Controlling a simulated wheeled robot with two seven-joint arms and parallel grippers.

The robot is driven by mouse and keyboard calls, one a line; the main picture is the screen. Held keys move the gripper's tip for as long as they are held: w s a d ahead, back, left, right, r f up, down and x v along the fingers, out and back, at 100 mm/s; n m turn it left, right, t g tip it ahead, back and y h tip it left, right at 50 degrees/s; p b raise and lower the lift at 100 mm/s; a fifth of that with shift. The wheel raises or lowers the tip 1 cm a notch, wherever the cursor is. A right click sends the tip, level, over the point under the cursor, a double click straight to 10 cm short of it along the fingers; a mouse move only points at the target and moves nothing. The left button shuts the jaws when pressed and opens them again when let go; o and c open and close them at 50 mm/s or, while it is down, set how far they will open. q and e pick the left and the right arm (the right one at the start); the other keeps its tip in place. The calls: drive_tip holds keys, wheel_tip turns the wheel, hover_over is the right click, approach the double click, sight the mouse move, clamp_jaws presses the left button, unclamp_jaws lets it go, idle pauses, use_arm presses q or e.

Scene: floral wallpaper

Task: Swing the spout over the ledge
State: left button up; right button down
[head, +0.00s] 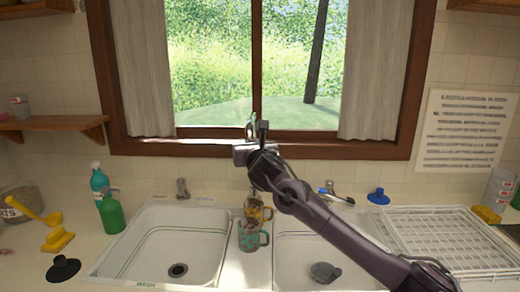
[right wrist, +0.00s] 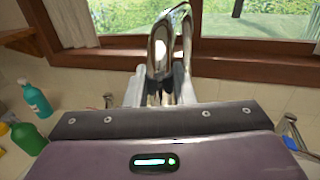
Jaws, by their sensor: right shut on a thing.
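The chrome spout (right wrist: 170,40) rises as a curved pipe between the fingers of my right gripper (right wrist: 160,88) in the right wrist view. My right gripper is shut on it. In the head view, the top of the spout (head: 250,124) shows in front of the window, and my gripper and wrist hide its lower part. The white ledge (head: 237,274) between the two basins lies below, with mugs on it. The spout appears roughly above this ledge, but its outlet cannot be made out. My left gripper is not in view.
The left basin (head: 165,245) is empty. The right basin holds a grey object (head: 325,272). Green bottles (head: 111,212) stand left; a white rack (head: 450,235) stands right. My right arm crosses the right basin.

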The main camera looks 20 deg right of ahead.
drive_tip(key=shift+w+a, duration=0.1)
drive_tip(key=shift+a, duration=0.2)
drive_tip(key=c, duration=1.3)
unclamp_jaws()
drive_tip(key=shift+s+f, duration=0.1)
drive_tip(key=shift+s, duration=0.35)
drive_tip(key=s, duration=0.2)
drive_tip(key=s+b, duration=0.1)
drive_tip(key=s, duration=0.1)
drive_tip(key=s+a+b, duration=0.1)
drive_tip(key=s, duration=0.1)
drive_tip(key=shift+s, duration=0.4)
